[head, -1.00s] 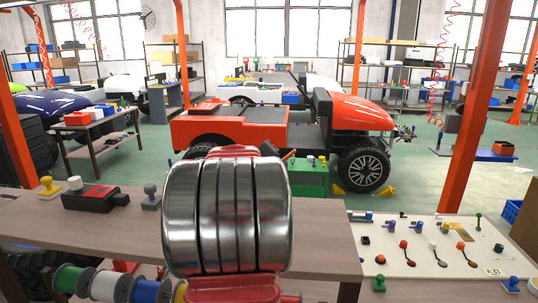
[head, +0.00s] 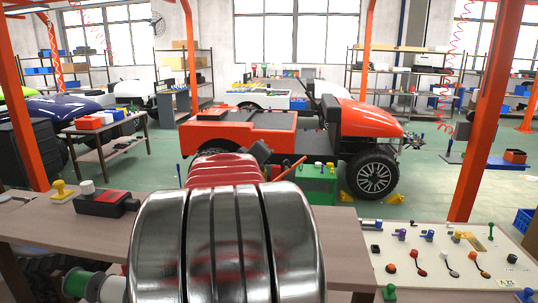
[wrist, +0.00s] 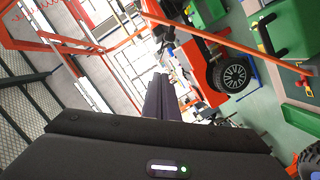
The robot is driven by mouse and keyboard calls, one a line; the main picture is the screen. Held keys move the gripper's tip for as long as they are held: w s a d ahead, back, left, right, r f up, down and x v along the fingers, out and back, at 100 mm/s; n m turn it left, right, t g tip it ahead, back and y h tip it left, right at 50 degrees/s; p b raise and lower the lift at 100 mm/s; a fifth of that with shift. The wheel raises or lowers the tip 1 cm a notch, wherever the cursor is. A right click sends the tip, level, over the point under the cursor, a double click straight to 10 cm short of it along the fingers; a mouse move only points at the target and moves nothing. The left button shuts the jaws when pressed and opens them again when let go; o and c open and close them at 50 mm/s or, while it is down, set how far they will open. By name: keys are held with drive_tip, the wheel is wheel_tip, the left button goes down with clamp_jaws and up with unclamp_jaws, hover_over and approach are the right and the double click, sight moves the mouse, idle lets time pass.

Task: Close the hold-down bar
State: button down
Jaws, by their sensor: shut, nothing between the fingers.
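My gripper shows in the wrist view as two dark fingers (wrist: 160,80) pressed together, with nothing between them. In the head view my silver and red arm fills the lower middle, and only a small dark part of my gripper (head: 261,152) shows past it. A thin orange bar (head: 290,168) slants up just right of it, beside a green box (head: 318,188). In the wrist view a long orange bar (wrist: 215,38) runs slanting right of my fingers, apart from them in the picture. I cannot tell for sure whether it is the hold-down bar.
A wooden bench (head: 60,222) with a black and red tool (head: 105,202) and stamp-like pieces lies left. A pale board (head: 455,250) with several small coloured parts lies right. An orange cart (head: 365,118) stands behind. Orange posts (head: 478,130) flank the area.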

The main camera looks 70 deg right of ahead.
drive_tip(key=shift+s+a+r, duration=0.1)
drive_tip(key=shift+a+r, duration=0.05)
drive_tip(key=shift+a, duration=0.65)
drive_tip(key=shift+a+r, duration=0.1)
drive_tip(key=shift+a, duration=0.65)
drive_tip(key=c, duration=2.5)
unclamp_jaws()
